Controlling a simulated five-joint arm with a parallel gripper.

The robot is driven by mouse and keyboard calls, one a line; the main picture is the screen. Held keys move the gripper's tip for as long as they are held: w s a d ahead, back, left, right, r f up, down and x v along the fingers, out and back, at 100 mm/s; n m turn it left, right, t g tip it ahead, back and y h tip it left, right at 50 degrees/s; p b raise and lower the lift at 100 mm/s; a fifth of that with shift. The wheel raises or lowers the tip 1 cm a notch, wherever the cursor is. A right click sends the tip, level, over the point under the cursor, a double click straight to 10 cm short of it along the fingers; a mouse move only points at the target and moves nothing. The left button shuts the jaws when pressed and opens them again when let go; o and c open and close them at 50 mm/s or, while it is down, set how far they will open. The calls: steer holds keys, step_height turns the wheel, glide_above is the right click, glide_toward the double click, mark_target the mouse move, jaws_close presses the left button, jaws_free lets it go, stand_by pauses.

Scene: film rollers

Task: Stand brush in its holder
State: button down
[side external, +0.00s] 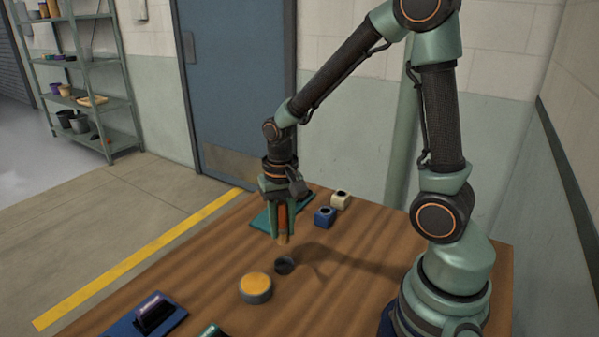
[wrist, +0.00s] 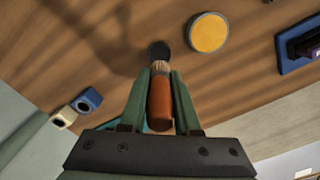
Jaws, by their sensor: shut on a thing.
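My gripper (side external: 282,228) points down over the table and is shut on the brush (side external: 282,216). The brush has an orange-brown handle and pale bristles that point down. In the wrist view, the brush (wrist: 160,106) lies between both fingers of my gripper (wrist: 161,80), with its bristles beyond the fingertips. A small dark round cup (side external: 285,265), which looks like the holder, stands on the table just below and in front of the bristles in the side view. In the wrist view the cup (wrist: 159,49) shows just past the bristle tips. The brush is above the cup, apart from it.
A round tin with a yellow top (side external: 256,288) stands close to the cup. A blue block (side external: 324,217) and a cream block (side external: 341,201), both with dark holes, stand behind. A teal mat (side external: 263,221) and a blue tray with a purple roller (side external: 154,313) are on the table.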

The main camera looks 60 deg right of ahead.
steer(key=shift+f, duration=3.85)
steer(key=shift+f, duration=0.2)
steer(key=shift+c, duration=0.8)
jaws_free()
steer(key=shift+r, duration=0.1)
steer(key=shift+r, duration=3.45)
